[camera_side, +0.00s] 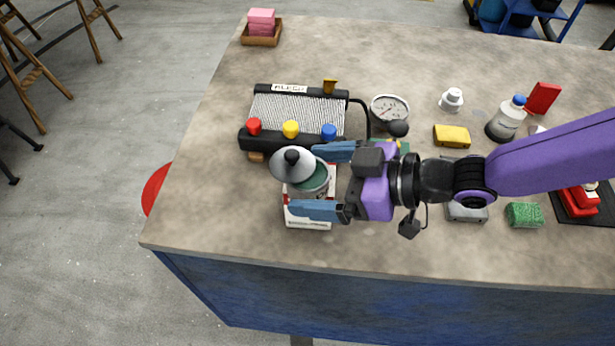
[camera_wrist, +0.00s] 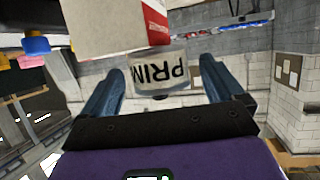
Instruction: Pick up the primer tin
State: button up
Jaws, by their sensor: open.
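The primer tin (camera_wrist: 158,74) shows its "PRIM" lettering upside down between my fingers in the wrist view. In the side view its teal top (camera_side: 312,178) is partly covered by a grey cone-shaped piece with a black knob (camera_side: 291,162); I cannot tell whether that piece is attached to it. The tin appears to rest on a white and red box (camera_side: 309,218), also seen in the wrist view (camera_wrist: 105,25). My gripper (camera_side: 307,182) is open, with one blue finger on each side of the tin. Contact is not visible.
A radiator (camera_side: 297,110) with red, yellow and blue caps stands just behind the tin. The bench's front left is bare.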

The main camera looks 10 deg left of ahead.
jog(key=shift+x, duration=0.9)
